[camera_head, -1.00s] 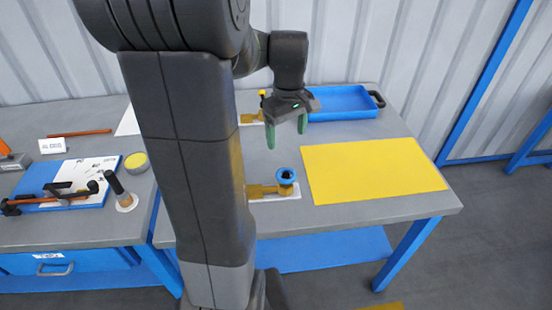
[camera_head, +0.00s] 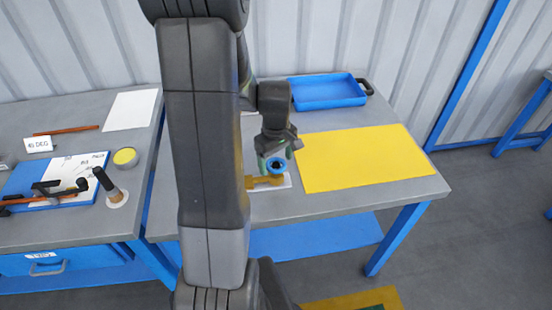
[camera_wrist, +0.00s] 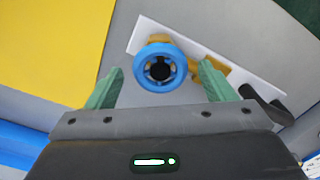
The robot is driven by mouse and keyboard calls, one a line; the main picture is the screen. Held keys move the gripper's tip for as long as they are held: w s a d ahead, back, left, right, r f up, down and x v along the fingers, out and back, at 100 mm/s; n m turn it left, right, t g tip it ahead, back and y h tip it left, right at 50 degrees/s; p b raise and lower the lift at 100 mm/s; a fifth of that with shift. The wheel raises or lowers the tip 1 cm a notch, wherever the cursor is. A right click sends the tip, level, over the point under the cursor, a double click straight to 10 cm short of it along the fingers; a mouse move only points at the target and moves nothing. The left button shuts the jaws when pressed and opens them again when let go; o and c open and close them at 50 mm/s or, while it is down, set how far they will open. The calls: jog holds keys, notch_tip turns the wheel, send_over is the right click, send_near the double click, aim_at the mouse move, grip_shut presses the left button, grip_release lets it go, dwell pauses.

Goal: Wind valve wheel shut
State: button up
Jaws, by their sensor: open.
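The blue valve wheel (camera_head: 277,166) sits on a brass valve body (camera_head: 262,182) on a white plate on the grey bench. In the wrist view the wheel (camera_wrist: 160,67) shows as a blue ring with a dark middle, and brass (camera_wrist: 212,70) shows behind it. My gripper (camera_head: 276,160) is at the wheel in the head view. In the wrist view my gripper (camera_wrist: 160,88) has its green fingers apart, one on each side of the wheel, with gaps visible. Nothing is held. Whether the fingertips are level with the rim is hard to tell.
A yellow mat (camera_head: 362,157) lies right of the valve. A blue tray (camera_head: 328,92) stands at the back. On the left bench are a blue board with tools (camera_head: 60,180), an upright dark handle (camera_head: 108,184) and a round yellow-topped tin (camera_head: 126,158).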

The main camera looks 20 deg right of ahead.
jog(key=shift+c, duration=0.5)
jog(key=c, duration=0.9)
jog(key=shift+m, duration=0.3)
jog(key=m+b, duration=0.1)
jog(key=m, duration=0.2)
jog(key=shift+m, duration=0.3)
jog(key=m, duration=0.3)
jog(key=shift+m+b, duration=0.3)
jog(key=shift+b, duration=0.1)
jog(key=m, duration=0.3)
jog(key=shift+m, duration=0.3)
jog(key=shift+m+b, duration=0.45)
jog(key=shift+m, duration=1.35)
